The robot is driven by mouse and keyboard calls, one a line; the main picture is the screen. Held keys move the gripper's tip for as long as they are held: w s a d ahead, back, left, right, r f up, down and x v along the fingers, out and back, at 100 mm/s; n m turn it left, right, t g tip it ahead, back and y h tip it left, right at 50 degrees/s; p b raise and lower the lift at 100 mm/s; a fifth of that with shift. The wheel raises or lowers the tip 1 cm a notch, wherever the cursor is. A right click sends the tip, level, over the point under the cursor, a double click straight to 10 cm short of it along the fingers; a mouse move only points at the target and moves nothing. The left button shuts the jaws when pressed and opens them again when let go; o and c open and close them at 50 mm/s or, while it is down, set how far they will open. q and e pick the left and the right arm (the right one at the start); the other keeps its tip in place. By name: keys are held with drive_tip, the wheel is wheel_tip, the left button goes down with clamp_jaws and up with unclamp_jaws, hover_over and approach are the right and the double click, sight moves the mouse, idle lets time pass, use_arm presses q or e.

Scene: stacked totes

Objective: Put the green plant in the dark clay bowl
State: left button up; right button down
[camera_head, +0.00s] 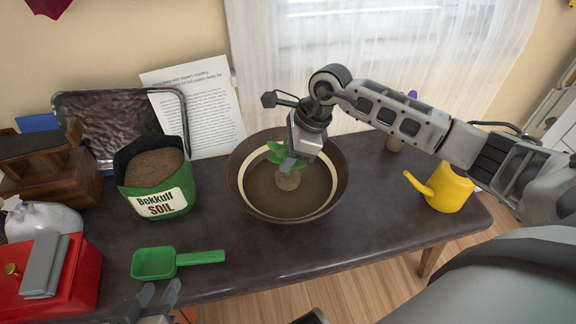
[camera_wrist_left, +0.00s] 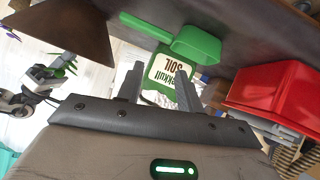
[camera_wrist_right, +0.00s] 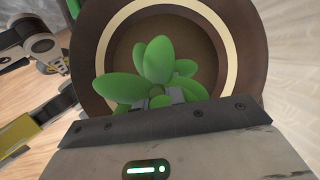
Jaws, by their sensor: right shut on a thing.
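The dark clay bowl (camera_head: 335,196) with a cream inner band stands on the table in the middle of the head view. The green plant (camera_head: 275,153), with a brown root ball, is over the inside of the bowl; I cannot tell whether the root ball touches the bottom. My right gripper (camera_head: 291,163) comes down from above and is shut on the plant. In the right wrist view the plant's leaves (camera_wrist_right: 157,62) hide most of the fingertips, with the bowl (camera_wrist_right: 250,40) around them. My left gripper (camera_head: 157,297) is open and empty at the table's front edge.
A green soil bag (camera_head: 152,170), a green scoop (camera_head: 155,263) and a red box (camera_head: 80,285) are on the left. A yellow watering can (camera_head: 449,188) stands on the right. A paper sheet (camera_head: 205,110) leans behind. Table in front of the bowl is clear.

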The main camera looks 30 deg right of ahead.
drive_tip(key=shift+f, duration=1.25)
drive_tip(key=c, duration=1.9)
unclamp_jaws()
drive_tip(key=shift+f+b, duration=0.1)
drive_tip(key=shift+b, duration=0.2)
use_arm(q)
drive_tip(key=shift+s+r, duration=0.1)
drive_tip(key=shift+r, duration=0.05)
use_arm(e)
drive_tip(key=o, duration=0.4)
